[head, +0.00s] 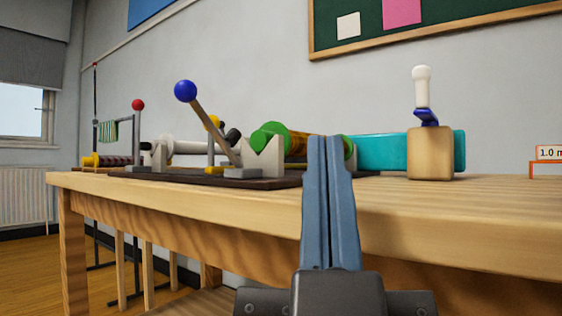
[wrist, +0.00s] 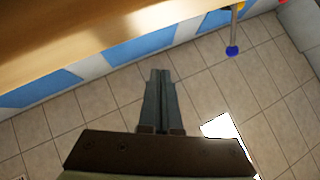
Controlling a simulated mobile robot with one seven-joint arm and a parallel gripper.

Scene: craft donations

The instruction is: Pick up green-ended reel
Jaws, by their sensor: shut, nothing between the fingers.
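My gripper (head: 331,140) is shut and empty, pointing up in front of the table's front edge, nearer to me than the reel. In the wrist view my gripper (wrist: 160,74) is shut over the tiled floor, and the reel is not in that view.
A blue-knobbed lever (head: 213,121) stands left of the reel on a dark base. A teal block (head: 385,152) and a wooden block (head: 430,154) with a white-topped blue piece stand to the right. The table's front edge (head: 230,206) lies behind my gripper. The front right tabletop is clear.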

